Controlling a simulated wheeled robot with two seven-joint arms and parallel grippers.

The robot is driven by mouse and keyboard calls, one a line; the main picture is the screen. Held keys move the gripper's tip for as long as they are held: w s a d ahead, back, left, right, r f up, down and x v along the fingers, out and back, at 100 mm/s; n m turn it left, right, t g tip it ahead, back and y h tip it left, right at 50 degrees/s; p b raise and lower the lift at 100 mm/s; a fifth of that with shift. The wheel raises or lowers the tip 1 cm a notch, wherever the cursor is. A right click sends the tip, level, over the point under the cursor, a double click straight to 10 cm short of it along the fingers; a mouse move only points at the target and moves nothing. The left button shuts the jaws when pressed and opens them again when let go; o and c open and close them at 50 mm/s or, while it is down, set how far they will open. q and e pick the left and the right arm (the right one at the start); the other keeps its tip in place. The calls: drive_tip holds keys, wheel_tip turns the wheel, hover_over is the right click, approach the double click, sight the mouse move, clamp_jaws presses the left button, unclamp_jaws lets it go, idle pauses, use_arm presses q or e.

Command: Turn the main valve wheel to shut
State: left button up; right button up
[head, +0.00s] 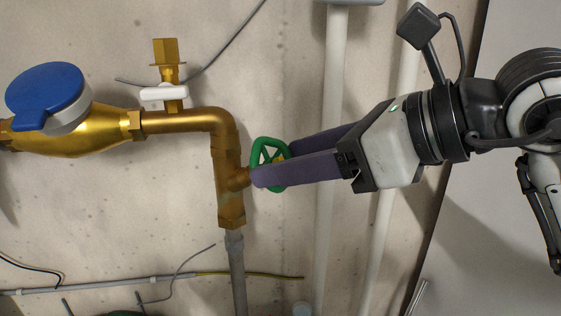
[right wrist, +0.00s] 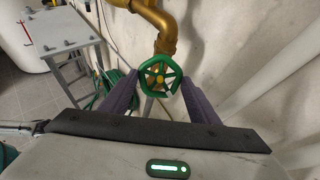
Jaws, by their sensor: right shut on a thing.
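The main valve wheel (head: 257,151) is a small green spoked handwheel on the brass pipe (head: 229,175) in the head view. In the right wrist view the right gripper (right wrist: 160,84) has one finger at each side of the wheel. My left gripper is not in view.
A brass water meter with a blue lid (head: 45,90) sits left on the pipe, beside a small white-handled tap (head: 164,93). Pale vertical pipes (head: 332,120) run behind my right gripper. A grey table (right wrist: 62,45) and green hose (right wrist: 108,83) stand left in the wrist view.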

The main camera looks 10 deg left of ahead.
drive_tip(key=shift+s+m+t, duration=0.1)
drive_tip(key=shift+m+t, duration=0.2)
drive_tip(key=shift+m, duration=2.1)
drive_tip(key=shift+a+r+m+t+h+b, duration=0.1)
drive_tip(key=shift+m+t+h+b, duration=0.3)
drive_tip(key=shift+m, duration=2.1)
